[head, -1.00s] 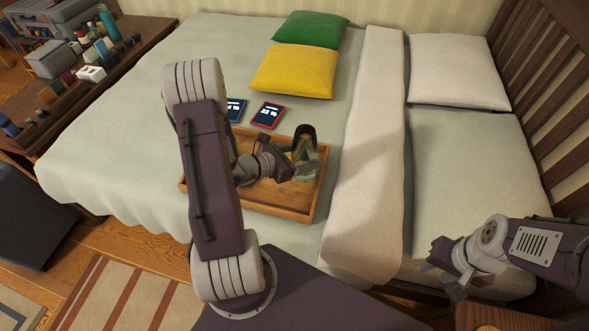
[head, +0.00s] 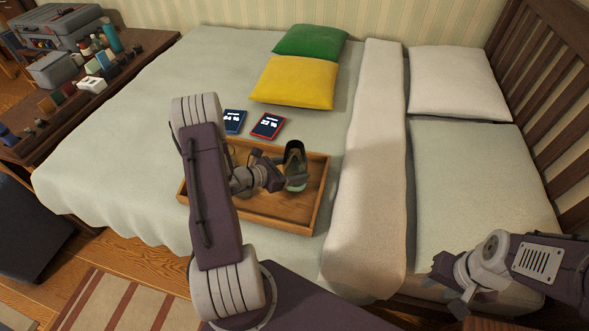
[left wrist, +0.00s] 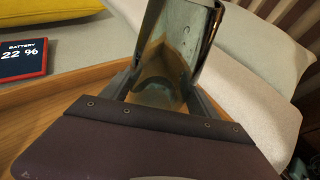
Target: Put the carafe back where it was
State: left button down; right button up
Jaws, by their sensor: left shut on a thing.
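The carafe (head: 295,168) is a dark, glassy vessel standing about upright in the head view, within the outline of the wooden tray (head: 297,208) on the bed. I cannot tell whether its base touches the tray. My left gripper (head: 280,180) is shut on it from the left side. In the left wrist view the carafe (left wrist: 180,45) rises between the two fingers (left wrist: 160,90), and its lower part looks amber and see-through. My right gripper (head: 447,284) is open and empty at the lower right, away from the tray.
A blue-edged tablet (head: 234,121) and a red-edged tablet (head: 268,126) lie just behind the tray. Yellow (head: 295,82) and green (head: 310,42) cushions lie farther back. A folded blanket (head: 368,170) runs along the tray's right. The tray's front right floor is bare.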

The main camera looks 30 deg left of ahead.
pick_arm(q)
jog(key=shift+f, duration=0.15)
jog(key=shift+c, duration=1)
grip_release()
